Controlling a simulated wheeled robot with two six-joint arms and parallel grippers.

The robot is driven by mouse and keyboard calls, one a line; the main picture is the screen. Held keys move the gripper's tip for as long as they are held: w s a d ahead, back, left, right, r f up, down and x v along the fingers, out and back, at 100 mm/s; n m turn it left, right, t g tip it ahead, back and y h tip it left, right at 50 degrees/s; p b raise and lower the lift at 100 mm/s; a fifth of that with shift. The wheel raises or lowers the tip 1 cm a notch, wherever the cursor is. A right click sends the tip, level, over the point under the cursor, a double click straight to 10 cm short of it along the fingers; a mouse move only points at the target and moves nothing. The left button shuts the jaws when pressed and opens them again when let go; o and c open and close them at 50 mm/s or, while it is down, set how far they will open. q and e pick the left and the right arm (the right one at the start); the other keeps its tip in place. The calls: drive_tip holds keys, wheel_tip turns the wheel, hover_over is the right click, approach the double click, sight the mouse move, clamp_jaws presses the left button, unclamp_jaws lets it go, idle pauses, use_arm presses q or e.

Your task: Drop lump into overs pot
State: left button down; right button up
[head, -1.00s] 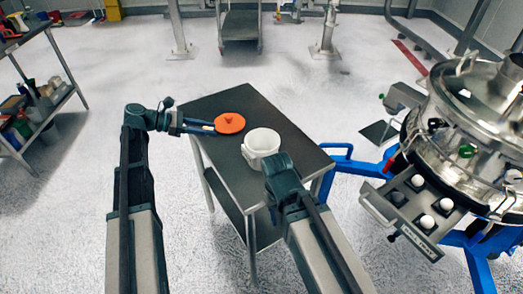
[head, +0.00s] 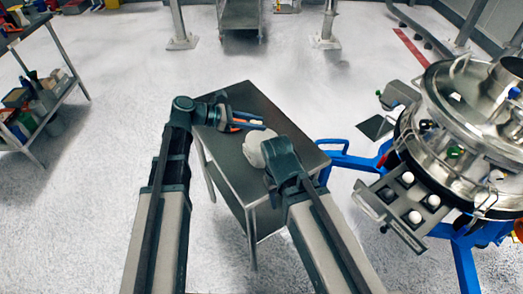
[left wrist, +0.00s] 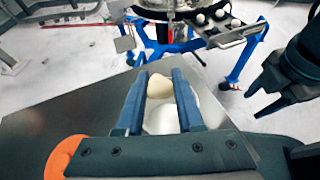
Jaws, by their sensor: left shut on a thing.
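My left gripper (head: 257,124) is shut on a pale cream lump, which shows between its fingers in the left wrist view (left wrist: 159,86). It holds the lump above the table, close to the white overs pot (head: 253,152). In the left wrist view the pot (left wrist: 162,120) shows beyond and below the lump, partly hidden by the lump and the fingers. My right gripper (left wrist: 258,100) is beside the pot.
An orange lid (left wrist: 68,160) lies on the dark metal table (head: 250,98), mostly hidden by my left gripper in the head view. The steel sifter (head: 465,110) on a blue frame stands to the right, with a tray of white balls (head: 415,217). A shelf rack is at left.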

sight(255, 135)
use_arm(q)
wheel_tip(255, 135, down, 6)
drive_tip(key=b, duration=0.5)
drive_tip(key=shift+r, duration=0.2)
drive_tip(key=shift+c, duration=2.3)
unclamp_jaws()
drive_tip(key=shift+r, duration=0.1)
drive_tip(key=p+v, duration=0.5)
drive_tip(key=v, duration=0.8)
drive_tip(key=shift+a, duration=0.4)
drive_tip(key=shift+s, duration=0.1)
